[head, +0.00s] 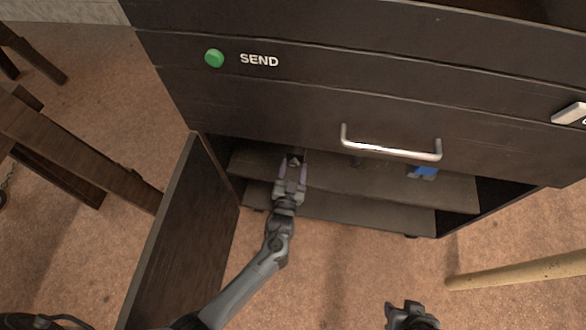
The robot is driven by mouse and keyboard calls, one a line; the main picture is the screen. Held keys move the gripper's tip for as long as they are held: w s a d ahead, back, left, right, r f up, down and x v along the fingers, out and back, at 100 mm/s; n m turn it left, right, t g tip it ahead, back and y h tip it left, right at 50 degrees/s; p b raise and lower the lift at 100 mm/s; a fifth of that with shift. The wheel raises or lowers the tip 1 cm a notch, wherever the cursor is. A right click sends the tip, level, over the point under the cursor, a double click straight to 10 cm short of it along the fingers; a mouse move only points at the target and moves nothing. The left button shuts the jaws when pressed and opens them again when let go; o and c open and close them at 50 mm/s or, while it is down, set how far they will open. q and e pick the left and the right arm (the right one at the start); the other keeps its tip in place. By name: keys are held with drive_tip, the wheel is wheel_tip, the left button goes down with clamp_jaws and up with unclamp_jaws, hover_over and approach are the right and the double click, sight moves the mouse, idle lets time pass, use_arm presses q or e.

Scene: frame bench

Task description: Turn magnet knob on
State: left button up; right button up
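My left gripper (293,168) reaches into the open lower compartment of the dark cabinet (270,93), over the upper shelf. Its two fingers stand apart, with a small dark and grey shape between or just beyond their tips; I cannot tell what it is or whether they touch it. No knob labelled as a magnet can be made out. A white piece (570,113) with a cut-off mark beside it sits on the cabinet front at the right edge. My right gripper (410,312) shows only partly at the bottom, outside the cabinet; its fingers are unclear.
A green button (214,58) marked SEND is on the cabinet front. A metal bar handle (390,150) juts out above the compartment. A blue item (423,172) lies on the shelf. The open door (185,240) stands left of my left arm. A wooden pole (520,272) is at right.

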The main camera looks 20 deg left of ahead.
use_arm(q)
drive_tip(key=shift+s, duration=0.1)
drive_tip(key=shift+s+d+r+p, duration=0.1)
drive_tip(key=shift+s+d+p, duration=0.05)
drive_tip(key=shift+s+p, duration=0.4)
drive_tip(key=p+v, duration=0.3)
drive_tip(key=v, duration=0.6)
drive_tip(key=shift+s+p, duration=0.3)
